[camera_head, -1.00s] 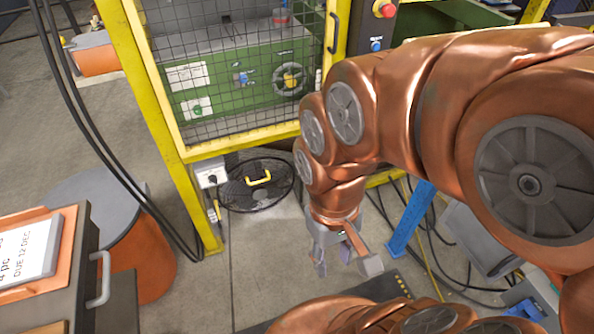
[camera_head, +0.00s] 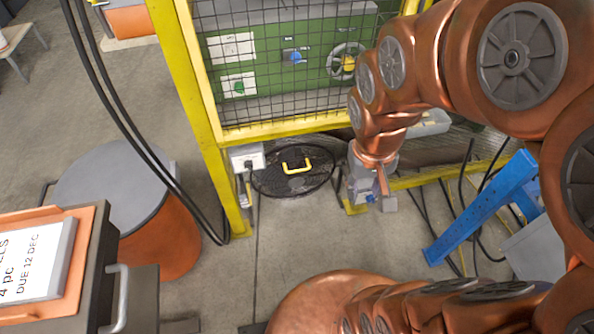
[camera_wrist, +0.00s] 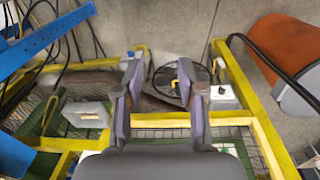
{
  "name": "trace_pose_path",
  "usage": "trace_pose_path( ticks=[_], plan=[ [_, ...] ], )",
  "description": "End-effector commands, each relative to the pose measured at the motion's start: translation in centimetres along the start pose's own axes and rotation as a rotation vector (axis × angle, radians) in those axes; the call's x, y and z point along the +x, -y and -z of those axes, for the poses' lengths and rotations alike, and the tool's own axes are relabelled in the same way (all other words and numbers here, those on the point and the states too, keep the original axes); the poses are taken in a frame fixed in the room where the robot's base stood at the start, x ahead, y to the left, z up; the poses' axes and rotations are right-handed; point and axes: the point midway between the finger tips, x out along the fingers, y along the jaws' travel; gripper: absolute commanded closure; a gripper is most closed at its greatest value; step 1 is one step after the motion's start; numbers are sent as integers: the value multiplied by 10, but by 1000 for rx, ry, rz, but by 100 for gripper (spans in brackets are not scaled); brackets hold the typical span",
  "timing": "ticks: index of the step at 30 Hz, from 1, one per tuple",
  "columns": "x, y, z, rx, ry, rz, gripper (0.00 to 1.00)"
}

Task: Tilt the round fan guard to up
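The round fan guard (camera_head: 265,181) is a dark mesh disc with a yellow handle (camera_head: 296,166) across it. It lies low, close to the floor, behind the yellow frame's front, and looks nearly flat. In the wrist view the guard (camera_wrist: 205,74) shows beyond my fingers and is partly hidden by the right one. My gripper (camera_head: 371,200) is to the right of the guard in the head view, apart from it. In the wrist view my gripper (camera_wrist: 160,76) has its two fingers spread with nothing between them.
A yellow post (camera_head: 207,130) and a mesh fence (camera_head: 270,60) stand beside and above the guard. A grey box (camera_head: 246,157) is at its left edge. A blue stand (camera_head: 485,207) and cables are to the right. Bare floor (camera_head: 310,230) lies in front.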

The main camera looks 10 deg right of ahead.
Motion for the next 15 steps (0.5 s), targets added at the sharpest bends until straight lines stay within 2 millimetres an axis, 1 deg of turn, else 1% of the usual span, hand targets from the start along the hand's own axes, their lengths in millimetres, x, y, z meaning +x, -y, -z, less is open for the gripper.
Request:
trace_pose_path(
  ticks=[1, 2, 3, 8, 9, 14, 15],
  plan=[
    [26, -3, 20, 21, -28, -8, 61],
    [35, -5, 33, 33, -51, -12, 61],
    [46, -8, 50, 48, -87, -15, 61],
    [94, -14, 115, 99, -212, -14, 61],
    [105, -15, 131, 110, -246, -8, 61],
    [154, -14, 190, 149, -365, 28, 61],
    [167, -13, 204, 157, -394, 42, 61]
  ],
)
